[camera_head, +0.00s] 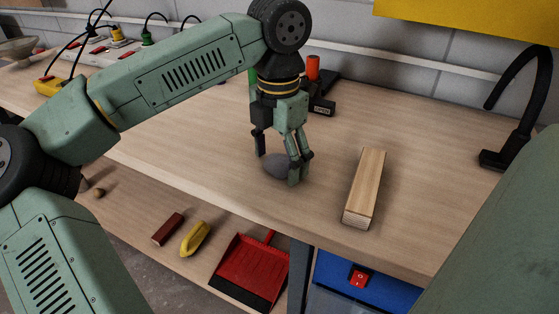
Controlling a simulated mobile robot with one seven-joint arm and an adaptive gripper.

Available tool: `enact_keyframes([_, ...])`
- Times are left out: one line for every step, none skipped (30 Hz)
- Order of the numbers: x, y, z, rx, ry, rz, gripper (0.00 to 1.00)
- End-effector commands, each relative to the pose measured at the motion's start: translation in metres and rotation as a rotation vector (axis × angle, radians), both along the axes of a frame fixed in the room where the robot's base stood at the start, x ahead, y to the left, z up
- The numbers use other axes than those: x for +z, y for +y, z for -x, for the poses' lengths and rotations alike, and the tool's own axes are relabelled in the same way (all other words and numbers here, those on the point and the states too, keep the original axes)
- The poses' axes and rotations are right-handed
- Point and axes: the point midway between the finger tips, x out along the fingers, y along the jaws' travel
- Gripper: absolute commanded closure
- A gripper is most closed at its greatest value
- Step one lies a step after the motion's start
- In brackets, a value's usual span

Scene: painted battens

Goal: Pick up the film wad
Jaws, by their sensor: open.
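A smooth, dark grey rounded lump (274,166), which I take to be the film wad, lies on the wooden workbench (200,150). My gripper (285,164) points down over it, with its fingers open and spread around the lump. One finger is at the lump's left and others are at its right, partly hiding its right side. The fingertips are close to the bench top. I cannot tell whether any finger touches the lump.
A pale wooden batten (364,188) lies right of my gripper. Behind it is a black tool with an orange part (313,70). A black curved stand (510,140) is at the right. A red dustpan (247,270) and yellow object (195,238) lie below the bench.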

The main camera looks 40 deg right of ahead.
Motion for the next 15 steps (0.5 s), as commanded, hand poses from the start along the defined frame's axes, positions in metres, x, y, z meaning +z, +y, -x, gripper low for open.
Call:
enact_keyframes([0.0, 0.0, 0.0, 0.0, 0.0, 0.0, 0.28])
enact_keyframes([0.0, 0.0, 0.0, 0.0, 0.0, 0.0, 0.28])
enact_keyframes([0.0001, 0.0, 0.0, 0.0, 0.0, 0.0, 0.28])
enact_keyframes([0.0001, 0.0, 0.0, 0.0, 0.0, 0.0, 0.3])
enact_keyframes([0.0001, 0.0, 0.0, 0.0, 0.0, 0.0, 0.32])
enact_keyframes([0.0002, 0.0, 0.0, 0.0, 0.0, 0.0, 0.34])
enact_keyframes([0.0002, 0.0, 0.0, 0.0, 0.0, 0.0, 0.36])
enact_keyframes([0.0002, 0.0, 0.0, 0.0, 0.0, 0.0, 0.38])
enact_keyframes([0.0003, 0.0, 0.0, 0.0, 0.0, 0.0, 0.41])
enact_keyframes([0.0003, 0.0, 0.0, 0.0, 0.0, 0.0, 0.43])
enact_keyframes([0.0003, 0.0, 0.0, 0.0, 0.0, 0.0, 0.45])
enact_keyframes([0.0003, 0.0, 0.0, 0.0, 0.0, 0.0, 0.48])
enact_keyframes([0.0004, 0.0, 0.0, 0.0, 0.0, 0.0, 0.5])
enact_keyframes([0.0004, 0.0, 0.0, 0.0, 0.0, 0.0, 0.52])
enact_keyframes([0.0004, 0.0, 0.0, 0.0, 0.0, 0.0, 0.54])
